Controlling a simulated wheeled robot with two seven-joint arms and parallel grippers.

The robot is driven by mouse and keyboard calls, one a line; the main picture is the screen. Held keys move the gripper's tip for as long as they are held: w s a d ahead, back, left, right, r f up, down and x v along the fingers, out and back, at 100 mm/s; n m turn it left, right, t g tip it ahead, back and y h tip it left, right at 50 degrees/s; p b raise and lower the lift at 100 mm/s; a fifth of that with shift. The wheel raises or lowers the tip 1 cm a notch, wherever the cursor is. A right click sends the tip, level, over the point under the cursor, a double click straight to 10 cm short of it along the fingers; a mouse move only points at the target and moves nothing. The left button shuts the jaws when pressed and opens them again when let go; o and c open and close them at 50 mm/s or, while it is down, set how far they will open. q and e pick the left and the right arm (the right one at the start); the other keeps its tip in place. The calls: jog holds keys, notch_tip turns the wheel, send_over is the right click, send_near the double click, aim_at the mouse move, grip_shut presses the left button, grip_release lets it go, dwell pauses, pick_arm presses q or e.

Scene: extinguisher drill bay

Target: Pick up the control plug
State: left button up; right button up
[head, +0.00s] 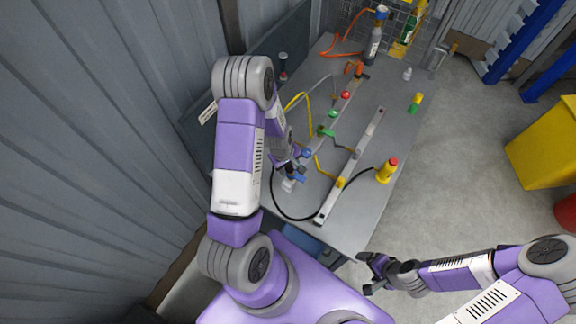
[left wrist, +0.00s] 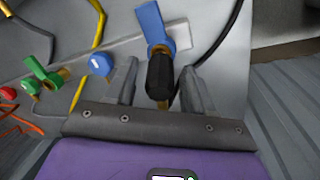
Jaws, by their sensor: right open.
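My left gripper (head: 295,168) is over the near left part of the grey table. In the left wrist view its two fingers (left wrist: 158,88) are apart, one on each side of a black ribbed piece with a brass end (left wrist: 160,75), with gaps showing. This piece stands in front of a blue lever (left wrist: 152,22); I cannot tell for certain whether it is the control plug. In the head view the arm and fingers partly hide this spot. My right gripper (head: 372,272) is open and empty, off the table's near right side.
The table (head: 345,225) carries a pale bar (head: 350,165), coloured valves and hoses. A yellow cylinder with a red top (head: 387,172) and a green-topped one (head: 415,103) stand near the right edge. A corrugated wall (head: 90,130) is close on the left.

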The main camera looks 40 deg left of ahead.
pick_arm(q)
grip_shut()
jog(key=shift+r, duration=0.1)
notch_tip(320, 180, up, 10)
jog(key=shift+f+p, duration=0.1)
jog(key=shift+p, duration=0.25)
dwell(0.4)
